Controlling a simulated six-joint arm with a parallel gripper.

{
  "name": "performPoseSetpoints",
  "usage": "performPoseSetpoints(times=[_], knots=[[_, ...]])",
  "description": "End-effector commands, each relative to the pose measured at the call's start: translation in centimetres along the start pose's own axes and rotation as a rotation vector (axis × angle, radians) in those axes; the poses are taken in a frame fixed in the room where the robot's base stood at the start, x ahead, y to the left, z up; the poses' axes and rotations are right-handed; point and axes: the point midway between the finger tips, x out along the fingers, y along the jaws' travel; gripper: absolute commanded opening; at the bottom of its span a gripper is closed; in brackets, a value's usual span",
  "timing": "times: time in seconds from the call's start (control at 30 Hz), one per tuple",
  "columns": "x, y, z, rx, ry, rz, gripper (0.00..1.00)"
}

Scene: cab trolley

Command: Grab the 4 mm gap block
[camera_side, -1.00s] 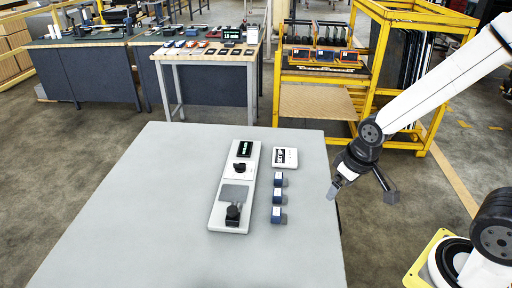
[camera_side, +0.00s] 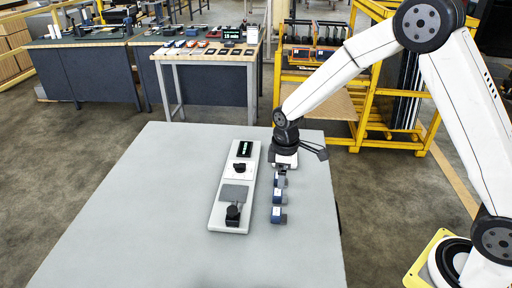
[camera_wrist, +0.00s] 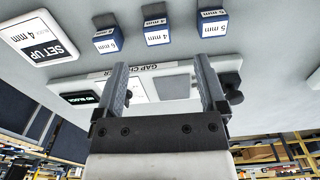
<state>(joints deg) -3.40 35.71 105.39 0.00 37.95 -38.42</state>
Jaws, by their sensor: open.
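The 4 mm gap block (camera_wrist: 157,32), dark blue with a white label, stands in the wrist view between the 6 mm block (camera_wrist: 106,40) and the 5 mm block (camera_wrist: 212,23). In the side view it is the middle block (camera_side: 278,198) of the row. My gripper (camera_side: 284,170) hangs over the far end of that row, by the 6 mm block, which it partly hides. In the wrist view my gripper (camera_wrist: 160,64) is open and empty, with its fingers apart and the 4 mm block beyond the gap between them.
The gap checker panel (camera_side: 213,218) lies left of the blocks, with a dark display, a knob and a grey plate. A white set-up card (camera_wrist: 38,38) reads block 4 mm; in the side view my gripper partly covers it. The table's left side (camera_side: 140,210) is clear.

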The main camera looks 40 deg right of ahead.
Motion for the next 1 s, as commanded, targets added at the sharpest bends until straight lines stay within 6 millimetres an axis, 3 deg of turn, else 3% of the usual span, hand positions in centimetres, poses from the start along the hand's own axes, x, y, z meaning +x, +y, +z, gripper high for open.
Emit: performPoseSetpoints(times=[0.2,0.43,0.73,1.0], knots=[[0.9,0.4,-0.9,-0.056,-0.013,-0.011,0.91],[1.2,0.4,-0.9,-0.057,-0.014,-0.012,0.91],[3.4,0.4,-0.8,-0.056,-0.014,-0.012,0.91],[3.7,0.4,-0.9,-0.055,-0.013,-0.011,0.91]])
